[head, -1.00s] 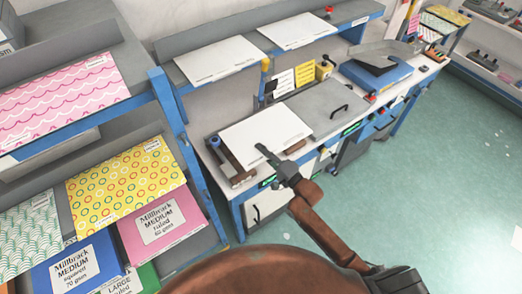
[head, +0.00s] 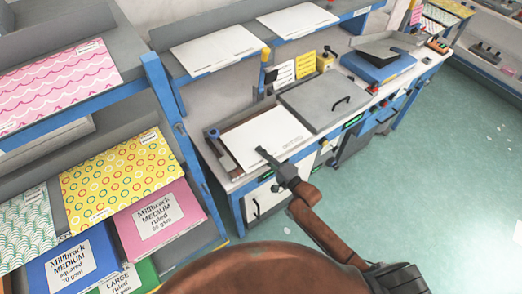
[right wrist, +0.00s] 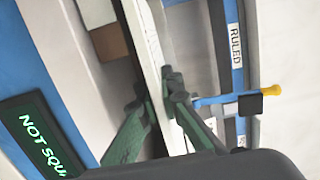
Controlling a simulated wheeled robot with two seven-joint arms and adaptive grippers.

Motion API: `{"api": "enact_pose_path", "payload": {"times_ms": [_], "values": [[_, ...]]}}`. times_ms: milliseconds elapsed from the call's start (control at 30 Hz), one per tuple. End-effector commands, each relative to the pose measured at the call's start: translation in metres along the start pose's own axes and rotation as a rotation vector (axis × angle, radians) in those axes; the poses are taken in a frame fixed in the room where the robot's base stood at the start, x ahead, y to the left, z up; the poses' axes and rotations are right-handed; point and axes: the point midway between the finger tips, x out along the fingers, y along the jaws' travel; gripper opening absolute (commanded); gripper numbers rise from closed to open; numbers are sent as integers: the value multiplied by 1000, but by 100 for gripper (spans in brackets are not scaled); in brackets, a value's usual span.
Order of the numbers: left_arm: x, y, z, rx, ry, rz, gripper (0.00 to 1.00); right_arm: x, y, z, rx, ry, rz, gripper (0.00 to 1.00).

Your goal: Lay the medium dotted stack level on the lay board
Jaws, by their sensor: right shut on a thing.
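The white stack (head: 262,132) has small print near its lower right corner, too small to read. My right gripper (head: 264,154) is shut on the stack's near edge. In the right wrist view the stack (right wrist: 152,65) shows edge-on between my gripper's two green fingers (right wrist: 160,100). The stack is over the lay board (head: 214,137) at the bench's left end and hides most of it. I cannot tell whether it rests flat on the board or is just above it. My left gripper is not in view.
A grey lidded unit (head: 322,103) stands right beside the stack. A display (right wrist: 45,140) reads "NOT SQU", cut off. Two white stacks (head: 215,52) lie on the shelf above. A rack with yellow, pink and blue packs (head: 120,180) stands at left.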

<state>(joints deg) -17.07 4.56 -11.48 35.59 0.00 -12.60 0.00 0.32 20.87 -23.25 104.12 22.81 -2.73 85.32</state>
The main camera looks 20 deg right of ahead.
Motion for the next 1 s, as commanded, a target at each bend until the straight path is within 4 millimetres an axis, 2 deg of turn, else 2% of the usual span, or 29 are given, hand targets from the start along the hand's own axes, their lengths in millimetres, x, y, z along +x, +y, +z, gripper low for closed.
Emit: {"api": "enact_pose_path", "payload": {"times_ms": [467, 500, 767, 1000], "values": [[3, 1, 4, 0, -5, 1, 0, 0, 4, 0, -3, 0, -5, 0], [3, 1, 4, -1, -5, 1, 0, 0, 4, 0, -3, 0, -5, 8], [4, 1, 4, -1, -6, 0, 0, 0, 6, 0, -2, 0, -3, 26], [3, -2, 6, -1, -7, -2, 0, -1, 9, 0, 1, 0, 4, 26]]}}
